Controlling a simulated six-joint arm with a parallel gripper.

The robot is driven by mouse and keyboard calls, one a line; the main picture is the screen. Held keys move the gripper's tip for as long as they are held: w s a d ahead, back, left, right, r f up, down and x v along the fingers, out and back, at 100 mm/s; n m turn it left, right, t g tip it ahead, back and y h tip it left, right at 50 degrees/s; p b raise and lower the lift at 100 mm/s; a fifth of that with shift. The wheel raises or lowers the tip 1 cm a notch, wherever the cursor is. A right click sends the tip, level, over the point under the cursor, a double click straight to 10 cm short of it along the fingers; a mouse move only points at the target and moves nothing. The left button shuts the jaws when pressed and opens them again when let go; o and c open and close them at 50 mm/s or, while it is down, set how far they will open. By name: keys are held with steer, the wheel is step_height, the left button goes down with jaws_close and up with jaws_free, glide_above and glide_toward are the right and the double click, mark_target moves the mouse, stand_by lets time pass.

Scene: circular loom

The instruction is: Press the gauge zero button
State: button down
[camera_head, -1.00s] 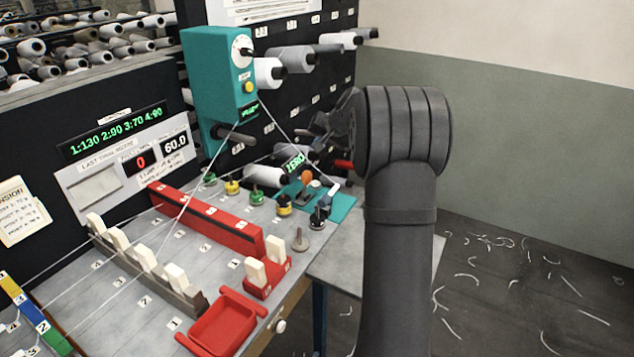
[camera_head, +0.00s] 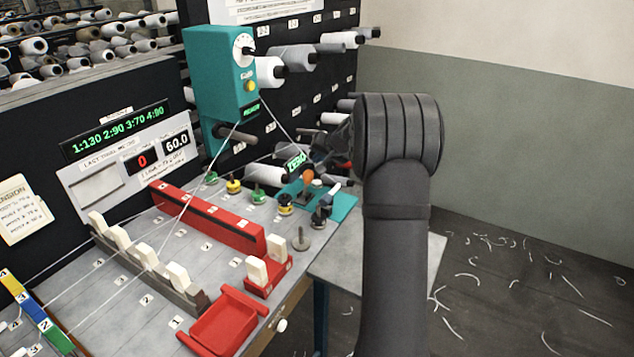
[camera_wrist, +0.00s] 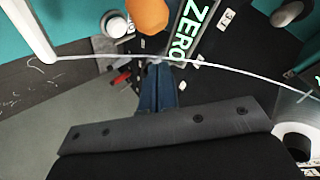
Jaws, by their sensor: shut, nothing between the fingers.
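The gauge's teal base (camera_head: 343,206) lies at the right end of the bench, with an orange knob (camera_head: 308,176) on it. A green ZERO sign (camera_head: 295,161) stands behind the knob. In the wrist view the ZERO sign (camera_wrist: 188,32) is at upper centre, beside the orange knob (camera_wrist: 148,14). A round white-topped part (camera_wrist: 115,25) sits left of the knob; I cannot tell whether it is the button. My gripper (camera_wrist: 157,64) is shut and empty, its tips just below the knob in that view. In the head view my wrist hangs above and right of the gauge.
A white thread (camera_wrist: 85,57) crosses the wrist view at my fingertips. Several small posts, including a green-topped one (camera_head: 257,194), stand left of the gauge. A red tray (camera_head: 222,328) is at the front. A teal box (camera_head: 210,75) rises behind. Open floor lies right.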

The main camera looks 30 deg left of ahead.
mark_target(319, 183)
steer(key=shift+f, duration=2.8)
steer(key=shift+f, duration=0.4)
steer(key=shift+f, duration=0.55)
stand_by(0.5)
steer(key=shift+r, duration=0.95)
steer(key=shift+r, duration=2.5)
steer(key=shift+f, duration=0.15)
